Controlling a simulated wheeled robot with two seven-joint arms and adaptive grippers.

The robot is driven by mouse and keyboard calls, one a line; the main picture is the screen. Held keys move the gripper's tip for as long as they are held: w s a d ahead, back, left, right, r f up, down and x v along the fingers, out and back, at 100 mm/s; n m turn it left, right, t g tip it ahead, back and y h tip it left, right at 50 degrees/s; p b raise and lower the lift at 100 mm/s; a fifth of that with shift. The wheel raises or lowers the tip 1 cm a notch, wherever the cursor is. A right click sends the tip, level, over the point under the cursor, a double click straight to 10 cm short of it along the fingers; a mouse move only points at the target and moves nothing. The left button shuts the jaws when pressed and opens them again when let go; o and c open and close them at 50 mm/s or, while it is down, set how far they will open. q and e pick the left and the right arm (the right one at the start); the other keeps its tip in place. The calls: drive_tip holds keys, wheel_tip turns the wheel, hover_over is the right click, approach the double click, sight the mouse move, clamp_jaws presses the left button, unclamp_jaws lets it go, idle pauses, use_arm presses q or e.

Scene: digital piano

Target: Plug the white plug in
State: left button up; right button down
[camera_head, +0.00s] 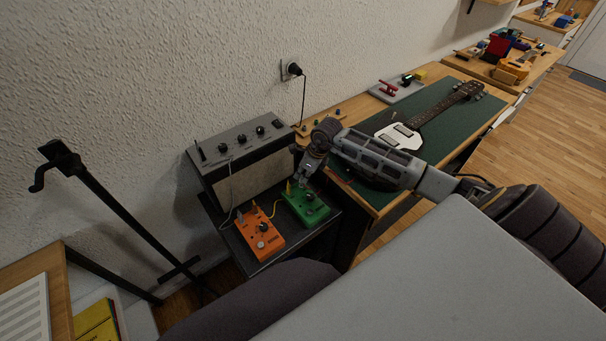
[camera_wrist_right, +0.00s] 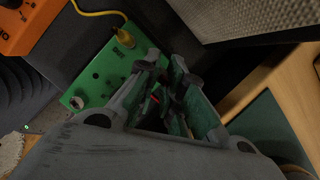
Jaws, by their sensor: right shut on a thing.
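My right gripper (camera_head: 304,182) is low over the green pedal (camera_head: 307,206), by the pedal's far right end. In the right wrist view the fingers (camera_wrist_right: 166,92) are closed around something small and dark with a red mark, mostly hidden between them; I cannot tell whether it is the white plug. The green pedal (camera_wrist_right: 110,68) is beside and beyond the fingers there. The orange pedal (camera_head: 261,236) lies to the left. A pale plug (camera_head: 240,214) stands at its far left end, by a thin white cable. A yellow cable (camera_head: 273,209) links the two pedals. My left gripper is not in view.
A grey amplifier (camera_head: 246,167) with knobs stands behind the pedals against the wall. A black stand (camera_head: 115,218) is at the left. A table with a green mat (camera_head: 452,122) and a guitar (camera_head: 398,133) is at the right. A wall socket (camera_head: 284,71) holds a black plug (camera_head: 295,69).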

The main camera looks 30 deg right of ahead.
drive_tip(key=shift+f+b, duration=0.7)
drive_tip(key=shift+f, duration=0.2)
idle(0.6)
drive_tip(key=c, duration=1.5)
unclamp_jaws()
drive_tip(key=shift+o, duration=0.2)
drive_tip(key=shift+r, duration=0.2)
drive_tip(key=shift+p+v, duration=1.8)
drive_tip(key=shift+v, duration=0.55)
drive_tip(key=v, duration=1.2)
